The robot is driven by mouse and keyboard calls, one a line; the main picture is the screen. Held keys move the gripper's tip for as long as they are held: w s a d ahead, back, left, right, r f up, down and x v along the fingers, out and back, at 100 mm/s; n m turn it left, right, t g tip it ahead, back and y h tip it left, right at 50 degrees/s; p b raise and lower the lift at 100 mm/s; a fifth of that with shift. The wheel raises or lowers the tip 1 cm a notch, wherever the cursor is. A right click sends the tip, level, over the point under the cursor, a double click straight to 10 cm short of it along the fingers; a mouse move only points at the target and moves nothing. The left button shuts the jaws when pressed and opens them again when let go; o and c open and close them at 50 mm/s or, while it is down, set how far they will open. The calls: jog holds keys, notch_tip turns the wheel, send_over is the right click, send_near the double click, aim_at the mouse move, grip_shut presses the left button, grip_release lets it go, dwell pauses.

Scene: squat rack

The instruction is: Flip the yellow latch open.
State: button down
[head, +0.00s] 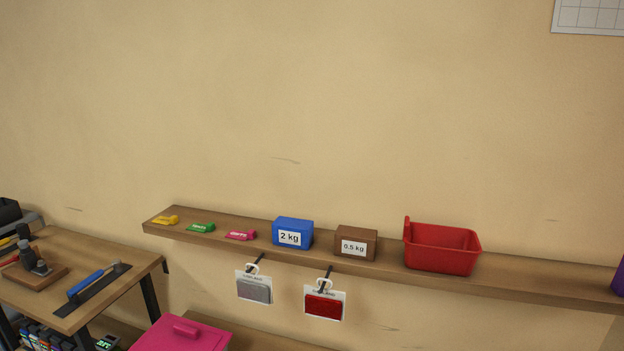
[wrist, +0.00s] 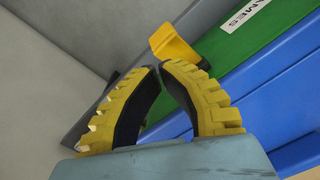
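The yellow latch (wrist: 175,45) shows in the wrist view as a bent yellow piece at the end of a green box (wrist: 235,45). It lies just beyond my fingertips, and a dark part shows beneath it. My gripper (wrist: 156,68) has yellow ridged fingers with dark inner pads. The fingertips are close together with a narrow gap between them, and nothing is held there. I cannot tell whether a fingertip touches the latch. Neither the latch nor my gripper shows in the head view.
A blue surface (wrist: 245,100) lies beside the green box, which has a white label. In the head view, a wall shelf (head: 520,286) holds small coloured items, a blue block (head: 292,233), a brown block (head: 356,241) and a red bin (head: 441,250). A workbench (head: 125,300) stands at left.

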jog(key=shift+f+b, duration=1.25)
jog(key=shift+f, duration=0.25)
dwell(0.3)
jog(key=shift+r, duration=0.15)
dwell(0.3)
notch_tip(320, 180, up, 8)
jog(key=p, duration=0.8)
jog(key=shift+p, duration=0.3)
